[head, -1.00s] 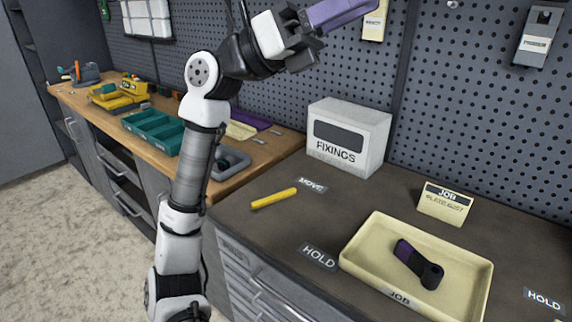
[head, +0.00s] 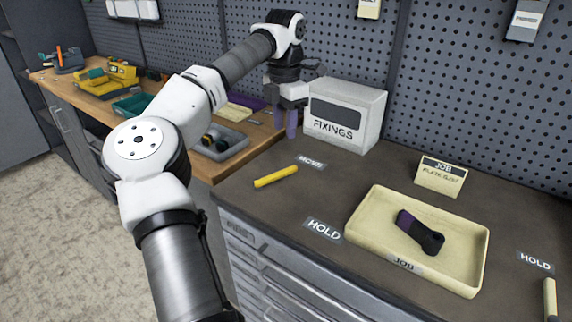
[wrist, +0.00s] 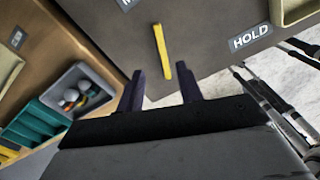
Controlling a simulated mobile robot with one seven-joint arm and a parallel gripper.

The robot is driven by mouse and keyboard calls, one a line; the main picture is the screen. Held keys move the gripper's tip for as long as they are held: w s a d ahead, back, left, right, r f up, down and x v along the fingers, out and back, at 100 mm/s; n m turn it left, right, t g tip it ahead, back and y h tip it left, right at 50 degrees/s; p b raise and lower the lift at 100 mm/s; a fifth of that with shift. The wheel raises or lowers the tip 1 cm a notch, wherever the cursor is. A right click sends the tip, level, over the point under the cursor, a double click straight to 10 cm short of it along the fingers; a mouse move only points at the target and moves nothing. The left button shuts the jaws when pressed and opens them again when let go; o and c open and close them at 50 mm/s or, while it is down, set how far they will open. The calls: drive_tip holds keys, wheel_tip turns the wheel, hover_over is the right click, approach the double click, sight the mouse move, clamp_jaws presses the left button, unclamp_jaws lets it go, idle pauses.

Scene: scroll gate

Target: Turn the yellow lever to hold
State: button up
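The yellow lever (head: 276,176) lies on the dark worktop, with its right end toward the MOVE label (head: 311,162). The HOLD label (head: 323,230) is nearer the front edge. In the wrist view, the lever (wrist: 162,50) is a narrow bar ahead of my fingertips, and the HOLD label (wrist: 250,38) is to its right. My gripper (head: 286,132) points down beside the fixings box, behind the lever and apart from it. Its two purple fingers show spread and empty in the wrist view (wrist: 163,85). The lever's pivot cannot be made out.
The white FIXINGS box (head: 344,114) stands close to the right of my gripper. A cream JOB tray (head: 360,238) holds a purple and black part. A grey tray (head: 222,143) is at left.

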sight(286, 170)
wheel_tip(286, 170, down, 12)
drive_tip(key=shift+d+p, duration=0.1)
drive_tip(key=shift+p, duration=0.6)
clamp_jaws()
